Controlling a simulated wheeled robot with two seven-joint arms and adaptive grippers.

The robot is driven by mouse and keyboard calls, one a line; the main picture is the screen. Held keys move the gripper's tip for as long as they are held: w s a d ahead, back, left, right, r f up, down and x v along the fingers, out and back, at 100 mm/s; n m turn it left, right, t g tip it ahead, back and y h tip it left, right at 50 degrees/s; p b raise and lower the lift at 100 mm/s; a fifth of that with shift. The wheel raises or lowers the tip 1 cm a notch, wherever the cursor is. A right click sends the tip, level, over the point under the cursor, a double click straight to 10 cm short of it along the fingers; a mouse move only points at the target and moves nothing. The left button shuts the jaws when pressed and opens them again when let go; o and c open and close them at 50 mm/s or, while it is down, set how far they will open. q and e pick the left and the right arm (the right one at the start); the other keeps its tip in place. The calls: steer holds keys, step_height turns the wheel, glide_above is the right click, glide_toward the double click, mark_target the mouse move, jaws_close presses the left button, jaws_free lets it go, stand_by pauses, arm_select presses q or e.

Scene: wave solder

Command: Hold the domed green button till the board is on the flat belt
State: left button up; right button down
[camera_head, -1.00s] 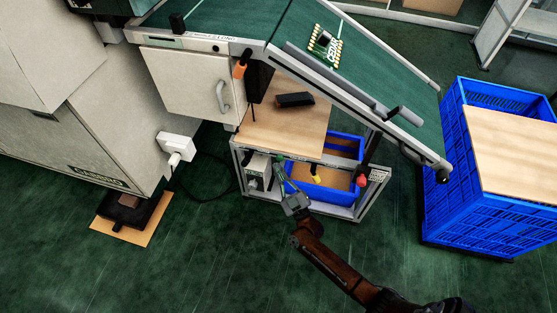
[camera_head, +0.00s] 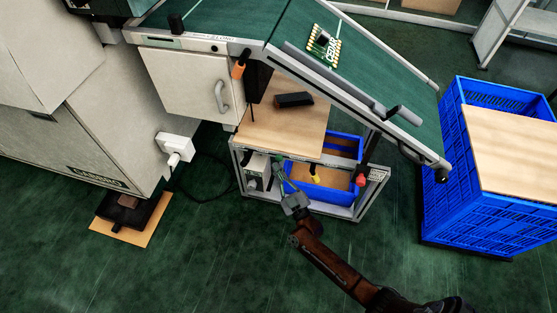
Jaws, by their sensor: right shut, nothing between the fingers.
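The green circuit board (camera_head: 323,43) with gold edge contacts lies on the sloping green belt (camera_head: 385,85), near its upper end. The flat green belt (camera_head: 222,18) adjoins that slope at upper left. My right gripper (camera_head: 280,168) is shut and empty, its tips low at the front of the metal frame stand. A small green spot, likely the domed green button (camera_head: 279,159), shows right at the tips. The fingers partly cover it, so I cannot tell whether it is pressed. My left gripper is not in view.
A yellow control (camera_head: 315,176) and a red one (camera_head: 361,181) sit to the right on the stand. A wooden shelf (camera_head: 290,125) holds a black object. Blue crates (camera_head: 465,210) stand at right, a pale machine (camera_head: 60,110) at left.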

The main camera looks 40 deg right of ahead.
steer(key=shift+w+d, duration=0.1)
stand_by(0.4)
steer(key=shift+w+d, duration=0.2)
steer(key=shift+d, duration=0.05)
steer(key=shift+w+d, duration=0.25)
steer(key=shift+d, duration=0.1)
stand_by(4.1)
steer(key=shift+s+a+p, duration=0.4)
steer(key=shift+s+a, duration=0.15)
steer(key=shift+a, duration=0.15)
steer(key=shift+s+a, duration=0.1)
steer(key=s+a+p, duration=0.2)
steer(key=s+a, duration=0.1)
steer(key=shift+a, duration=0.3)
